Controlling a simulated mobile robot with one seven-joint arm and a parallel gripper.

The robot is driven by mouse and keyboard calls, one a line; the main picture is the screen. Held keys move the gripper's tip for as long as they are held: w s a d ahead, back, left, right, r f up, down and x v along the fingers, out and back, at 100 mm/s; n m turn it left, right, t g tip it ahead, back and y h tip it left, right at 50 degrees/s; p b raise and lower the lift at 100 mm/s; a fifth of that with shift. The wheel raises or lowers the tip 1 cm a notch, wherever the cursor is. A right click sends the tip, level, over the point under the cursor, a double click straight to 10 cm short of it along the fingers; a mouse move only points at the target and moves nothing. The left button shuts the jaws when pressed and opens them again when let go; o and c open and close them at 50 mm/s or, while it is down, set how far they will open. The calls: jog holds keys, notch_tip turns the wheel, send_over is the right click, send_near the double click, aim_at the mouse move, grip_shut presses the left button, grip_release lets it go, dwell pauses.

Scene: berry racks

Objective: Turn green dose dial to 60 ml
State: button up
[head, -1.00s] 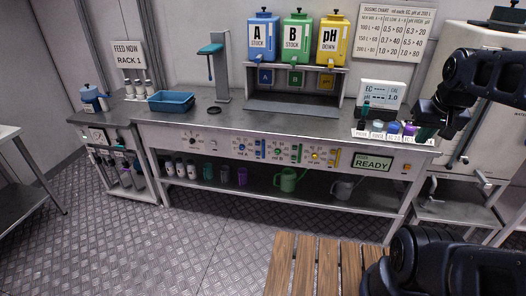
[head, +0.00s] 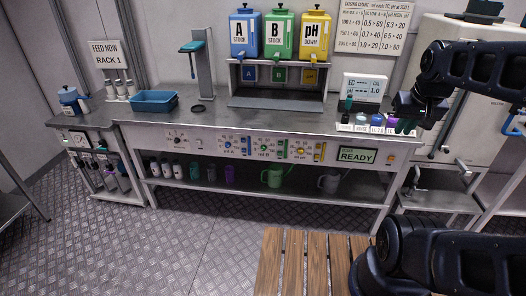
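The green dose dial (head: 265,146) is a small round knob on the bench's front panel, between a blue dial (head: 228,144) and a yellow dial (head: 300,150). A vertical green gauge strip (head: 282,148) is beside it. The dial's scale and pointer are too small to read. My gripper (head: 407,118) is at the right end of the bench top, well to the right of and above the dial. It is dark and small, by a row of coloured bottles (head: 377,120). I cannot tell whether it is open or holds the green item beside it.
A READY screen (head: 357,155) is right of the dials. Blue, green and yellow stock containers (head: 280,35) stand behind the bench top. A blue tray (head: 154,102) is at left. The slatted wooden surface (head: 305,262) is in front. The floor before the panel is clear at left.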

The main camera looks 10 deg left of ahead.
jog(key=o, duration=0.3)
jog(key=shift+w, duration=0.2)
jog(key=o, duration=0.4)
jog(key=shift+w+d+f+n, duration=0.1)
jog(key=shift+w+d+n, duration=0.05)
jog(key=shift+w+n, duration=0.25)
jog(key=shift+o, duration=0.2)
jog(key=w+d+f+n+g+h, duration=0.1)
jog(key=w+f+n+g+h, duration=0.1)
jog(key=w+n, duration=0.4)
jog(key=w+h, duration=0.1)
jog(key=w, duration=0.2)
jog(key=shift+d+f, duration=0.3)
jog(key=shift+f, duration=0.1)
jog(key=w+a+f+n+h, duration=0.35)
jog(key=w+n, duration=0.25)
jog(key=w, duration=0.3)
jog(key=w+a+f+n+h, duration=0.25)
jog(key=w+f+n, duration=0.3)
jog(key=w, duration=0.35)
jog(key=w+a+f+n+t+h, duration=0.3)
jog(key=w+a+f+n+t, duration=0.3)
jog(key=w+a+f+n, duration=0.6)
jog(key=n+t+y, duration=0.9)
jog(key=n+y, duration=0.3)
jog(key=n, duration=1.2)
send_near(263, 149)
jog(key=w, duration=0.8)
jog(key=shift+w+f, duration=0.15)
jog(key=shift+f, duration=0.1)
